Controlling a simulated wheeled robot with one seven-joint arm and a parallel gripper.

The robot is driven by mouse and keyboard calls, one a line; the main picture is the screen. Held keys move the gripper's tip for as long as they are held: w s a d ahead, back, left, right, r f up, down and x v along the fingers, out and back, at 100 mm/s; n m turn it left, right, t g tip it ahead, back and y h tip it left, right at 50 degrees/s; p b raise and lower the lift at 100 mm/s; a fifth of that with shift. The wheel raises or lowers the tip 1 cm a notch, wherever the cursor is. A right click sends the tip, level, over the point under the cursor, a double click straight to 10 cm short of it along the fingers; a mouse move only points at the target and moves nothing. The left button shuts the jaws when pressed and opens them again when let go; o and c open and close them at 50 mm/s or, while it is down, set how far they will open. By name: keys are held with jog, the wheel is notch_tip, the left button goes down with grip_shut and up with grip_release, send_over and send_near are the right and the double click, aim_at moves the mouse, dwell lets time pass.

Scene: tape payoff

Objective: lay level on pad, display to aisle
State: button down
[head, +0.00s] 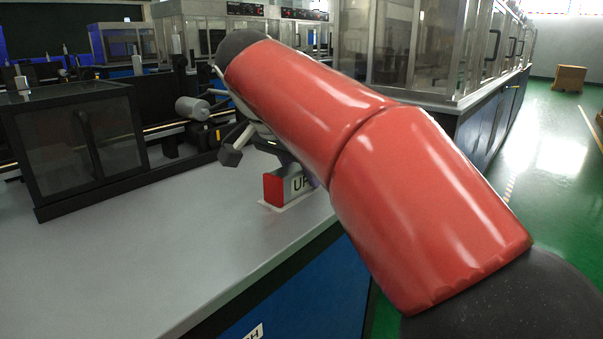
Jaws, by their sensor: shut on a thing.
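A small box-shaped device (273,189) with a red end face and a grey side marked "UP" is at the right edge of the grey bench top. Its right part is hidden behind my red arm. A thin white pad (270,205) shows at its foot; I cannot tell whether the device touches it or hangs just above. My gripper (287,163) is over the device, shut on its top, with its fingers mostly hidden by my arm. The display is not visible from here, so I cannot tell which way it faces.
A dark glass-sided cabinet (80,150) stands on the bench at the left. A grey cylinder on a dark machine (193,108) is behind the device. The front of the bench top (170,260) is clear. The green-floored aisle (560,150) lies right, with a cardboard box (569,78) far off.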

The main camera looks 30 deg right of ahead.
jog(key=shift+f, duration=0.1)
jog(key=c, duration=1.1)
grip_release()
jog(key=shift+o, duration=0.2)
jog(key=shift+r, duration=0.25)
jog(key=p+v, duration=0.2)
jog(key=v, duration=0.9)
jog(key=shift+s+a+r, duration=0.15)
jog(key=shift+a+r, duration=0.1)
jog(key=shift+r, duration=0.05)
